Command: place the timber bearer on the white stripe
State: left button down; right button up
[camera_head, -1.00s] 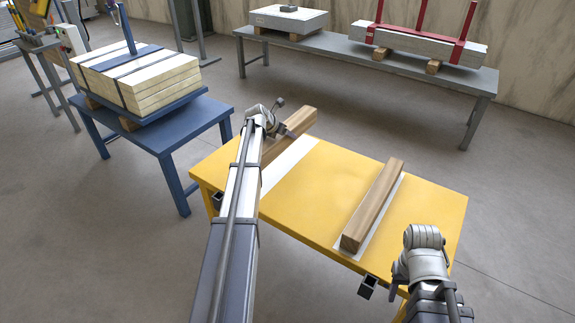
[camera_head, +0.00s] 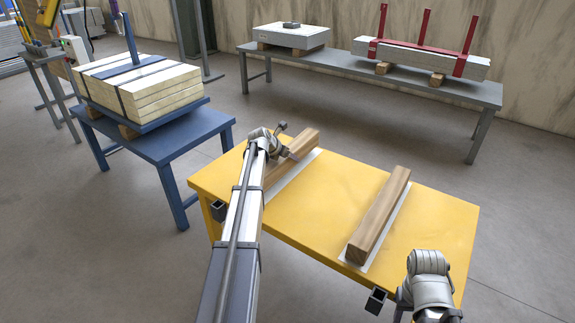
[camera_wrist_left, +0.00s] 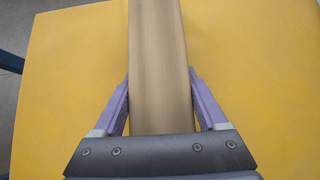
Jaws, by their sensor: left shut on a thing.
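The timber bearer (camera_head: 297,153) is a long wooden beam at the left end of the yellow table (camera_head: 330,200). My left gripper (camera_wrist_left: 160,95) is shut on it, with purple fingers along both sides. In the head view, a white stripe (camera_head: 297,178) shows as a narrow strip along the bearer's right side. The bearer hides the rest of the stripe; I cannot tell whether it touches the table. The wrist view shows the bearer (camera_wrist_left: 158,60) with yellow on both sides and no white. My right arm is at the lower right; its fingers are out of view.
A second timber bearer (camera_head: 378,218) lies on another white stripe (camera_head: 372,258) at the right of the table. The table between them is clear. A blue table (camera_head: 165,140) with strapped slabs stands at the left. A grey bench (camera_head: 400,82) with loads stands behind.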

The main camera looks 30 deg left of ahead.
aim_at(288, 162)
pick_arm(q)
jog(key=shift+f+b, duration=1.15)
jog(key=shift+f, duration=0.3)
jog(key=shift+f, duration=0.15)
grip_release()
jog(key=shift+r, duration=0.3)
jog(key=p+v, duration=0.8)
jog(key=v, duration=0.4)
jog(key=shift+p, duration=0.3)
jog(key=shift+f, duration=0.15)
